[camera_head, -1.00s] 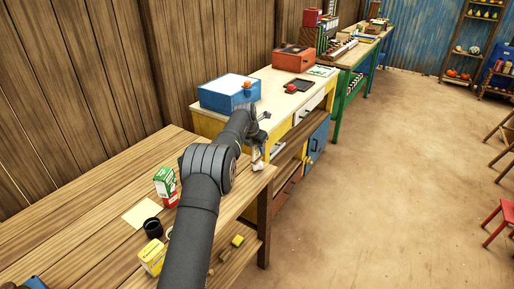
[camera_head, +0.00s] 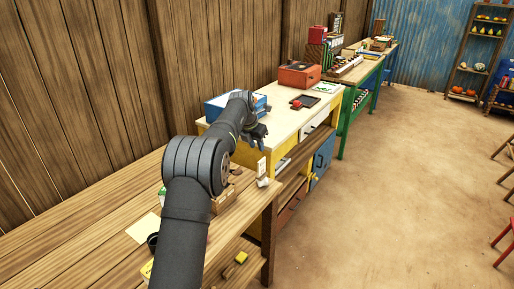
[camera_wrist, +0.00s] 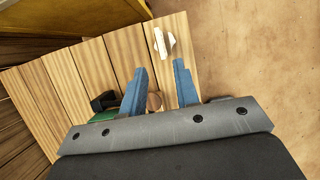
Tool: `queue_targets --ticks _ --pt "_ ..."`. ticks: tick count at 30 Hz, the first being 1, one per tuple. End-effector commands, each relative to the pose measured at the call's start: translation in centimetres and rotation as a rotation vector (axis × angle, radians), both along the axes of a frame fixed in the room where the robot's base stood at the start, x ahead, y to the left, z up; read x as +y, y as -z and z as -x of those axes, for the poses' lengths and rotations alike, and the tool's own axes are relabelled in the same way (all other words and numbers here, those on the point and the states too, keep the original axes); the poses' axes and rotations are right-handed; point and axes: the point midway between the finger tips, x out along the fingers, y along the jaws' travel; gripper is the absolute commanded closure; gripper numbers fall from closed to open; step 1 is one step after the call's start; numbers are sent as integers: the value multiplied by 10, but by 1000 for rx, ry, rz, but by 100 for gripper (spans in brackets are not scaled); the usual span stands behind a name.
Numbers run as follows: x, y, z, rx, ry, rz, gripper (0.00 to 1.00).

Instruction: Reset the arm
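My gripper (camera_head: 258,135) is at the far end of my dark grey arm, above the near right side of the cream-topped cabinet table (camera_head: 290,110) in the head view. In the wrist view my gripper (camera_wrist: 160,70) shows two blue fingers spread apart, with no object held between them. Wooden table planks lie below it. A small white thing (camera_wrist: 164,43) lies past the fingertips, and a round brown thing (camera_wrist: 154,101) shows in the gap, lower down.
My arm crosses the plank table (camera_head: 95,215) and partly hides the blue box (camera_head: 216,107). A dark cup (camera_head: 152,241), a paper sheet (camera_head: 142,228) and a white piece (camera_head: 262,168) are near. A red box (camera_head: 299,75) stands farther back.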

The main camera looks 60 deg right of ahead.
Motion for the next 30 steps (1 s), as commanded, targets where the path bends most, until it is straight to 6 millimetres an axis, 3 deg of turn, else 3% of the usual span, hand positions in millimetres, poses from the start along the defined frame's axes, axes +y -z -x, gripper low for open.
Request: queue_targets --ticks 11,30 --pt "-4 11 0 1 0 -2 72" --pt "-47 118 1 1 0 -2 72"
